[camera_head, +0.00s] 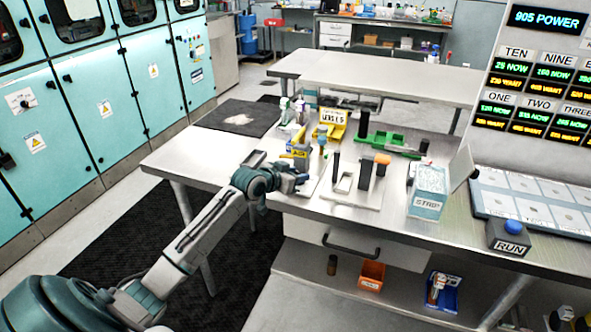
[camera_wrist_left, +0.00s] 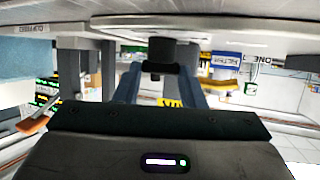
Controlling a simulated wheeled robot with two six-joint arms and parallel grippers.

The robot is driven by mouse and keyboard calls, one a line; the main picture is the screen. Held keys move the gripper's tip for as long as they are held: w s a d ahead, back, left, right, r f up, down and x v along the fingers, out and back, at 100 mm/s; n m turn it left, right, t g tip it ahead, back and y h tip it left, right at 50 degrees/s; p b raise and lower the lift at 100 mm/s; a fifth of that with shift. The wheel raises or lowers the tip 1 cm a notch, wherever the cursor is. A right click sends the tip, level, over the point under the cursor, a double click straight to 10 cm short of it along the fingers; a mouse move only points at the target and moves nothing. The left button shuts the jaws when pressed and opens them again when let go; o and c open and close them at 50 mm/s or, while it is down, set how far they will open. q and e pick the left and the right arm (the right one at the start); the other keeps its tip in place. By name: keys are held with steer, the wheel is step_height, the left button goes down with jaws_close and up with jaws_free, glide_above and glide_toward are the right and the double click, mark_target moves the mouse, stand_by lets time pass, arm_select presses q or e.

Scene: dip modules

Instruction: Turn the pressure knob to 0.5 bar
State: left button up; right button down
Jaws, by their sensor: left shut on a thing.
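My left gripper (camera_head: 298,182) is at the near edge of the bench, low beside a white fixture (camera_head: 345,195) with black posts. In the left wrist view its two blue-grey fingers (camera_wrist_left: 163,72) are closed on a dark, round-topped knob-like part (camera_wrist_left: 162,48). In the head view the gripper hides this part. I cannot read any pressure scale or knob marking, so its setting cannot be told. My right gripper is in neither view.
A yellow bin (camera_head: 331,122) and a green fixture (camera_head: 385,140) stand behind the gripper. A light-blue STRIP box (camera_head: 427,196) and the blue RUN button (camera_head: 512,227) are to the right. A dark mat (camera_head: 238,117) covers the bench's back left.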

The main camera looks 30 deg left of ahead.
arm_select(q)
steer(key=n+y+p, duration=0.2)
steer(key=p, duration=0.1)
steer(key=y+p, duration=0.1)
steer(key=p, duration=0.1)
steer(key=shift+d+r+n, duration=0.3)
steer(key=shift+d+n, duration=0.1)
steer(key=shift+f+n+y+p, duration=0.1)
steer(key=shift+n+y+p, duration=0.3)
steer(key=shift+y+p, duration=0.1)
steer(key=shift+d+f+n+y, duration=0.1)
steer(key=shift+n+y, duration=0.2)
steer(key=shift+y, duration=0.1)
steer(key=shift+w+f+n+g+y, duration=0.15)
steer(key=shift+n+g+y, duration=0.25)
steer(key=shift+n+y, duration=0.25)
steer(key=shift+d+n+g+y+b, duration=0.15)
steer(key=shift+n+g+y+b, duration=0.2)
steer(key=shift+n+y, duration=0.5)
steer(key=o, duration=1)
